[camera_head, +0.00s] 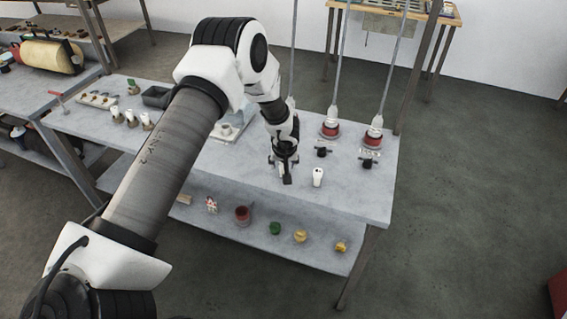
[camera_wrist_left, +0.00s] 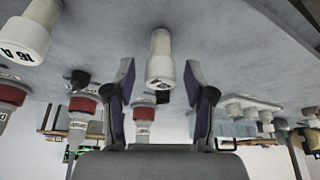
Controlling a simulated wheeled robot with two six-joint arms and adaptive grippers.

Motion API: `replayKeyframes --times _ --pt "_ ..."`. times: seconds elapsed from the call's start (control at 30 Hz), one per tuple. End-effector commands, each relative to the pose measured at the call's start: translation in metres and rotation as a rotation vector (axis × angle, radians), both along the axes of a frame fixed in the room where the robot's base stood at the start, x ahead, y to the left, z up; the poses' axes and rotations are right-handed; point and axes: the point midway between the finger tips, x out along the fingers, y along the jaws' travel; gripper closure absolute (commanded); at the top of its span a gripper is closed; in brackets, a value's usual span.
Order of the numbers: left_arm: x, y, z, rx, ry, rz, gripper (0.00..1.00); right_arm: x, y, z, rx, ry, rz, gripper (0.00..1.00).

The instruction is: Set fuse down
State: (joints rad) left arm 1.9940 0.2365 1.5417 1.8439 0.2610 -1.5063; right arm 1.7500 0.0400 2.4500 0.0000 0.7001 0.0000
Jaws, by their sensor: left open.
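My left gripper (camera_head: 285,172) is low over the right part of the grey table (camera_head: 345,202). In the wrist view its two fingers (camera_wrist_left: 159,75) are spread apart. A white cylindrical fuse (camera_wrist_left: 160,60) shows in the gap between them, with clear space on both sides, and seems to stand on the table; that view is upside down. In the head view my gripper hides this fuse. A second white fuse (camera_head: 317,177) stands upright just right of my gripper; a fuse marked 16 A (camera_wrist_left: 28,35) shows at the wrist view's upper left. My right gripper is not visible.
Two red-collared fittings (camera_head: 331,129) (camera_head: 374,138) with rods stand behind, with small black clamps (camera_head: 322,152) (camera_head: 369,163) before them. Several white pieces (camera_head: 131,118) and a dark tray (camera_head: 156,97) are at left. Coloured parts (camera_head: 242,213) lie on the lower shelf.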

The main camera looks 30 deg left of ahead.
Motion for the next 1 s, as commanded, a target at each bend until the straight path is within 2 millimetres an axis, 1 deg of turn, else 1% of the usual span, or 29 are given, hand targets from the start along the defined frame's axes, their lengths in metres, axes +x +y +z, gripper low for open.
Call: replayKeyframes --times 0.07,0.17,0.3,0.4,0.5,0.6,0.67,0.77,0.8,0.87,0.9,0.97,1.0 --pt "-0.002 -0.002 0.009 0.0 -0.001 0.0 0.46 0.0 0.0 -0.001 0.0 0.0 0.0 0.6" --pt "-0.008 -0.007 0.028 -0.001 -0.003 -0.001 0.46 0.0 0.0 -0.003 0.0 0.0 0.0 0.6" --pt "-0.02 -0.016 0.064 0.0 -0.003 -0.001 0.46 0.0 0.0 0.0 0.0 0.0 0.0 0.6" --pt "-0.027 -0.021 0.087 -0.001 -0.003 -0.001 0.46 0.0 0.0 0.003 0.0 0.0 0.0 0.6" --pt "-0.033 -0.025 0.103 0.0 -0.002 0.0 0.46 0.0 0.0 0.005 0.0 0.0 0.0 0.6" --pt "-0.038 -0.027 0.108 0.004 0.005 -0.002 0.46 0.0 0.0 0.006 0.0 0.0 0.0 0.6" --pt "-0.047 -0.028 0.099 0.02 0.028 -0.011 0.46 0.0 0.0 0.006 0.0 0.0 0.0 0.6" --pt "-0.082 -0.026 0.064 0.086 0.114 -0.054 0.46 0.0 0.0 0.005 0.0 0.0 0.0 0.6" --pt "-0.104 -0.026 0.045 0.125 0.157 -0.086 0.46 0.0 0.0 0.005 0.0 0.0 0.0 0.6" --pt "-0.14 -0.027 0.015 0.18 0.22 -0.149 0.46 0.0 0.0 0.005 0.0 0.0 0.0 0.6" --pt "-0.165 -0.03 -0.004 0.207 0.253 -0.203 0.46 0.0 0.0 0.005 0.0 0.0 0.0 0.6" --pt "-0.202 -0.039 -0.03 0.22 0.288 -0.29 0.46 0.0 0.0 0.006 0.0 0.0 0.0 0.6" --pt "-0.227 -0.049 -0.045 0.209 0.304 -0.351 0.46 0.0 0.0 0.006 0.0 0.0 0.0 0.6"
